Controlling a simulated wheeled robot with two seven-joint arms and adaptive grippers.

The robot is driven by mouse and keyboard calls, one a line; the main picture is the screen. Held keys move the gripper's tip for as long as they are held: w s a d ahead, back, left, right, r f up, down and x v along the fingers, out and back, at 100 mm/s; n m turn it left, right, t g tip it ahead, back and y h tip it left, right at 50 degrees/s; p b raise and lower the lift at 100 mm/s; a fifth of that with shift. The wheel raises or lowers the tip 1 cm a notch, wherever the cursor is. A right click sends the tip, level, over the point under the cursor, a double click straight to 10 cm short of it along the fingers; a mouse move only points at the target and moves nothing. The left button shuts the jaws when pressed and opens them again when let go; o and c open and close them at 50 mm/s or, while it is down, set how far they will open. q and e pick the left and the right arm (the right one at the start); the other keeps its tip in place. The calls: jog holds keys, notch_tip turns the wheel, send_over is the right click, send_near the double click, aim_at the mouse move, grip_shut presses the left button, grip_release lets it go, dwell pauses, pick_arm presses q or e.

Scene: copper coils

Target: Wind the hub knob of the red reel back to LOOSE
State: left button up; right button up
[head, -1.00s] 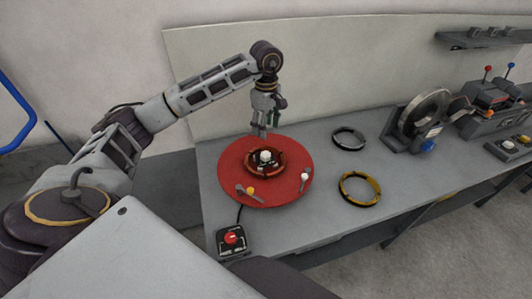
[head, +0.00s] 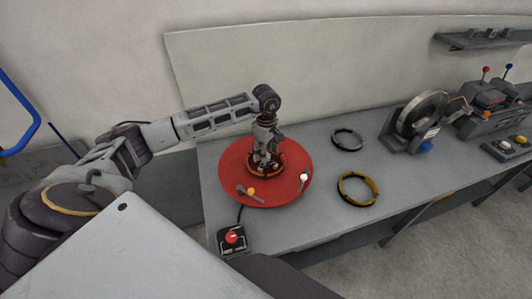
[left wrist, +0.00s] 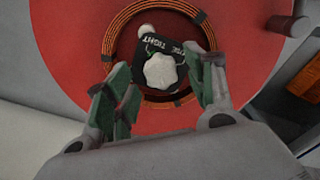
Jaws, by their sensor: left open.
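The red reel (head: 228,172) lies flat on the bench, with a copper coil (left wrist: 122,27) around its hub. In the left wrist view the white hub knob (left wrist: 160,70) sits on a dark plate (left wrist: 178,43) with white lettering; TIGHT can be made out. A small pale round piece (left wrist: 146,30) is by the plate's edge. My left gripper (head: 267,162) points down over the hub and hides most of the knob in the head view. Its green-padded fingers (left wrist: 158,82) are open, one on each side of the knob, and seem apart from it. My right gripper is not in view.
A red-button box (head: 232,240) stands at the bench's front. A yellow-and-black ring (head: 357,188) and a grey ring (head: 347,139) lie right of the reel. A metal spool on a stand (head: 420,120) and a machine with levers (head: 495,95) are farther right. Bare bench lies between.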

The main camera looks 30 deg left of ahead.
pick_arm(q)
jog(key=shift+f, duration=0.8)
jog(key=c, duration=1)
jog(key=shift+c, duration=0.2)
